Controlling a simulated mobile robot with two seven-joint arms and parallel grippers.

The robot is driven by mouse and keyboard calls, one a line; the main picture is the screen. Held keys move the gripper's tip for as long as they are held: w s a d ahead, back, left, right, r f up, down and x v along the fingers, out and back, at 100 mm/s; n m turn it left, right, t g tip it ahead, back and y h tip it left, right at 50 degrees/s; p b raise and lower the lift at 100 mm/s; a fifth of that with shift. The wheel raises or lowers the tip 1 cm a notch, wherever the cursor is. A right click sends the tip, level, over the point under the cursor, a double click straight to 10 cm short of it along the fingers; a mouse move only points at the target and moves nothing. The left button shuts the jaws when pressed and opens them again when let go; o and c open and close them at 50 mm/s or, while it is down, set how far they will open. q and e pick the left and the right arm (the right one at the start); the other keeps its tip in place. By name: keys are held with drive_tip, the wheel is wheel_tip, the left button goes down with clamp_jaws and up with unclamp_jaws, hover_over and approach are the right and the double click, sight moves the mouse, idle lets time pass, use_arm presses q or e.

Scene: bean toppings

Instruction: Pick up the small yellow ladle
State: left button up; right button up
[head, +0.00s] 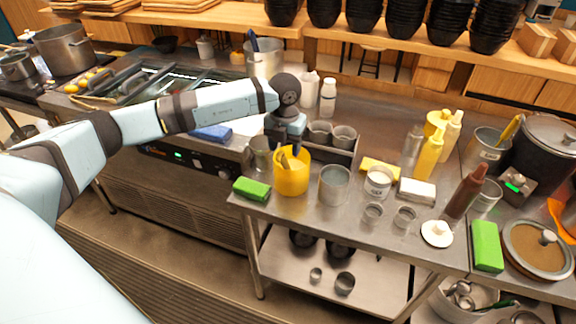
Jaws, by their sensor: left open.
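A yellow container (291,182) stands near the front edge of the steel table. A thin yellowish handle (284,161) sticks up out of it, leaning left; it may be the small yellow ladle, whose lower part is hidden inside. My left gripper (284,150) is open and points down just above the container's rim, close to the handle. I cannot tell whether a finger touches the handle. Another yellow handle (511,127) rises from a metal pot (487,148) at the right. My right gripper is not in view.
A green sponge (252,189) lies left of the container and a metal cup (334,185) stands close to its right. A metal rack with small tins (343,138) is behind. Bottles (430,153) and cups crowd the table's right side.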

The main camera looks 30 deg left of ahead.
sight(289, 165)
use_arm(q)
drive_tip(key=f, duration=0.4)
drive_tip(key=shift+s+f+p, duration=0.1)
drive_tip(key=shift+s+p, duration=0.15)
drive_tip(key=shift+p, duration=0.15)
clamp_jaws()
